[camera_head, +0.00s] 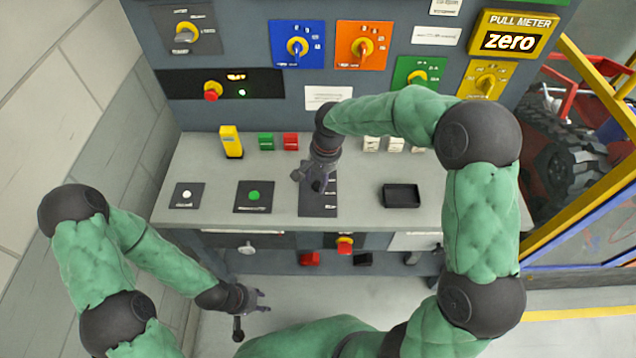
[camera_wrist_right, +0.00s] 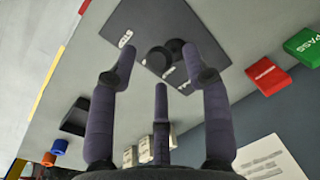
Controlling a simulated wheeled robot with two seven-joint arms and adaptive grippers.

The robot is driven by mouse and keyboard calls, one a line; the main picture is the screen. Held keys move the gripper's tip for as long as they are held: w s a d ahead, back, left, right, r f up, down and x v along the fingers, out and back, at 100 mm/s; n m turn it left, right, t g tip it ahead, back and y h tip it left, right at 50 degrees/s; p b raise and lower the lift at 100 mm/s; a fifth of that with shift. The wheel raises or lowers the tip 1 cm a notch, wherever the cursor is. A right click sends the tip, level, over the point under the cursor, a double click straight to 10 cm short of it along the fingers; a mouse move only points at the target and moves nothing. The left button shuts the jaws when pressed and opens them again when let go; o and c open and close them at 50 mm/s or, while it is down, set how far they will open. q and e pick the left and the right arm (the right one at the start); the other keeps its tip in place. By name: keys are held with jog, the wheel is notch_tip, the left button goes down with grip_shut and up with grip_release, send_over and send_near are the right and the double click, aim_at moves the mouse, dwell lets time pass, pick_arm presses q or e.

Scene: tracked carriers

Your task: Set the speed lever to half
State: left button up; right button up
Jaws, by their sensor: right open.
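The speed lever's likely dark plate (camera_head: 318,205) lies on the grey desk, partly hidden by my right gripper (camera_head: 313,180). In the right wrist view the plate (camera_wrist_right: 195,72) has small white labels, only partly readable, and a black round-ended lever knob (camera_wrist_right: 159,60) standing on it. My right gripper (camera_wrist_right: 152,75) is open, its fingers spread on either side of the knob with a third finger below. I cannot tell whether any finger touches it. My left gripper (camera_head: 252,303) is open and empty, low in front of the desk.
On the desk (camera_head: 225,165) are a white-button plate (camera_head: 187,195), a green-button plate (camera_head: 254,197), a black tray (camera_head: 401,195), a yellow block (camera_head: 231,142), green (camera_head: 266,142) and red (camera_head: 291,141) blocks. Behind stands a panel of rotary switches, including blue (camera_head: 297,44) and orange (camera_head: 361,46).

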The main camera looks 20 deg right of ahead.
jog(key=shift+w+a+f, duration=0.1)
jog(key=shift+f, duration=1.1)
pick_arm(q)
jog(key=shift+f, duration=0.25)
jog(key=shift+d, duration=0.1)
pick_arm(e)
grip_shut()
